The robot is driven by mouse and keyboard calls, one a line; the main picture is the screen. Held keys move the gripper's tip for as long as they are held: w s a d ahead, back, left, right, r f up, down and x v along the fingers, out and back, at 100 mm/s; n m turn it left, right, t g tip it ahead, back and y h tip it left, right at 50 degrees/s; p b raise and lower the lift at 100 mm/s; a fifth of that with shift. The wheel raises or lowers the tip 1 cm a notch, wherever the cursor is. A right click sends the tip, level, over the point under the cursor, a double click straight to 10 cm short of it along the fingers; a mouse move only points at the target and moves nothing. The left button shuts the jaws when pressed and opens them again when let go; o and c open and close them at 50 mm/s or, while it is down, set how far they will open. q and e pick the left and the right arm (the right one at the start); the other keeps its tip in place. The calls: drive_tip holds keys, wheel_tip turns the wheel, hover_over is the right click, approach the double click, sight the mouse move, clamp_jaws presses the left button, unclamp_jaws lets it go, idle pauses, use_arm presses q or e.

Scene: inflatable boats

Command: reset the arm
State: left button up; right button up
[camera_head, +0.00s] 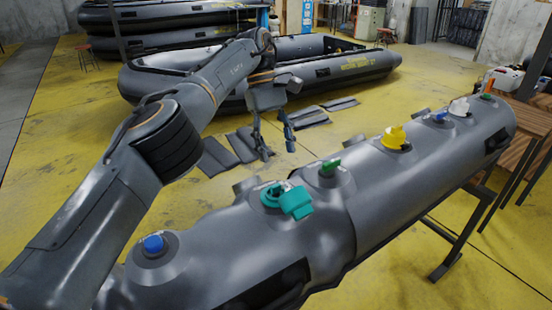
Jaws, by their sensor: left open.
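My left arm comes in from the left and reaches over the yellow floor. My left gripper (274,143) hangs at its end, pointing down, open and empty. It is beyond the long grey inflatable tube (372,205) and appears apart from it. The tube carries several valves with coloured caps: a blue one (153,244) near the front, a teal one (288,200) with its cap tilted to the side, a green one (331,166), and a yellow one (395,137). My right gripper is not in view.
A dark inflatable boat (345,68) lies on the floor behind the gripper. Stacked boats (165,22) stand at the back left. Flat grey panels (220,153) lie on the floor. A wooden table (525,125) is at the right.

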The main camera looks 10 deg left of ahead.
use_arm(q)
drive_tip(key=shift+r, duration=0.2)
drive_tip(key=shift+r, duration=0.1)
